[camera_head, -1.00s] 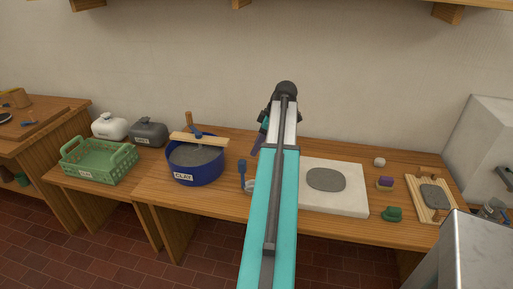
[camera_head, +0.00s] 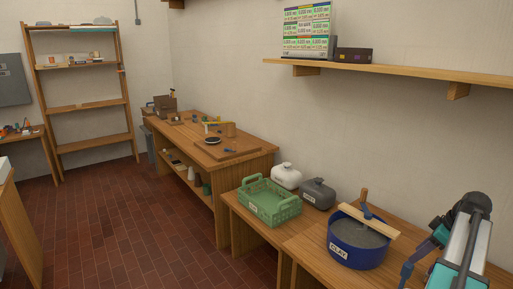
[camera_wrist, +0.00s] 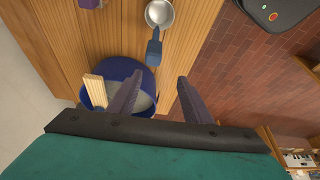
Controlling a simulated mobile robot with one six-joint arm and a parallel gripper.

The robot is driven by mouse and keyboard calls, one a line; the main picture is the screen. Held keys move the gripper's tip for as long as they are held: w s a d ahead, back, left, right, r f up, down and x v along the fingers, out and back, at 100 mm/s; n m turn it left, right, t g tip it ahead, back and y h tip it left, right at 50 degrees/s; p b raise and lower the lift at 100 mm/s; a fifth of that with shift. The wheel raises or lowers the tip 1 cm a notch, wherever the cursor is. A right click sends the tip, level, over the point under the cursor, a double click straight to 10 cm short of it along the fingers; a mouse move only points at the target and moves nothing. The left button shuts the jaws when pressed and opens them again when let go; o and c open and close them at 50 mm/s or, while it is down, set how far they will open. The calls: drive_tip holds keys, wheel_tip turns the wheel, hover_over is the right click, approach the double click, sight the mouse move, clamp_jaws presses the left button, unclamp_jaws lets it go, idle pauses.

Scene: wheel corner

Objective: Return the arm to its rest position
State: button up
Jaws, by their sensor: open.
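My arm shows at the right edge of the head view, folded at a dark joint, with its lower part cut off by the frame. My gripper (camera_wrist: 158,92) shows in the wrist view with its two purple-grey fingers spread apart and nothing between them. Beyond the fingers is the blue clay pot (camera_wrist: 128,68), partly hidden by one finger. The same blue pot (camera_head: 356,258) stands on the bench in the head view, left of my arm, with a wooden bar (camera_head: 370,219) across its top. A metal scoop with a blue handle (camera_wrist: 154,48) lies near the pot in the wrist view.
A green crate (camera_head: 268,205), a white jug (camera_head: 286,176) and a grey jug (camera_head: 318,194) stand left of the pot. A wall shelf (camera_head: 390,75) runs above. A wooden bench (camera_head: 240,160) and tall rack (camera_head: 85,105) are farther left. The brick floor (camera_head: 120,220) is clear.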

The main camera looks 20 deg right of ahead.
drive_tip(key=w+a+f+n+g+y, duration=0.1)
drive_tip(key=w+a+f, duration=0.3)
drive_tip(key=a+f, duration=0.4)
drive_tip(key=w+a+f+n+g+y, duration=0.1)
drive_tip(key=w+a+f+n+g, duration=0.1)
drive_tip(key=w+a+f, duration=0.6)
drive_tip(key=w+a+f+n+g+y, duration=0.1)
drive_tip(key=a+f, duration=0.4)
drive_tip(key=a, duration=0.6)
drive_tip(key=s+a+f+g, duration=0.2)
drive_tip(key=s+a+f, duration=0.3)
drive_tip(key=a, duration=0.4)
drive_tip(key=s+a+f+n+g, duration=0.1)
drive_tip(key=s+a+f, duration=0.1)
drive_tip(key=a+f, duration=0.55)
drive_tip(key=s+a+f+g, duration=0.2)
drive_tip(key=s+a+f, duration=0.25)
drive_tip(key=a, duration=0.45)
drive_tip(key=s+a+f+m+h, duration=0.2)
drive_tip(key=s+f+m, duration=0.2)
drive_tip(key=s, duration=0.3)
drive_tip(key=s+a+f+m+g+h, duration=0.1)
drive_tip(key=s+a+f+m+h, duration=0.1)
drive_tip(key=s+f+m, duration=0.3)
drive_tip(key=s, duration=0.3)
drive_tip(key=shift+f+h, duration=0.35)
drive_tip(key=shift+h, duration=0.05)
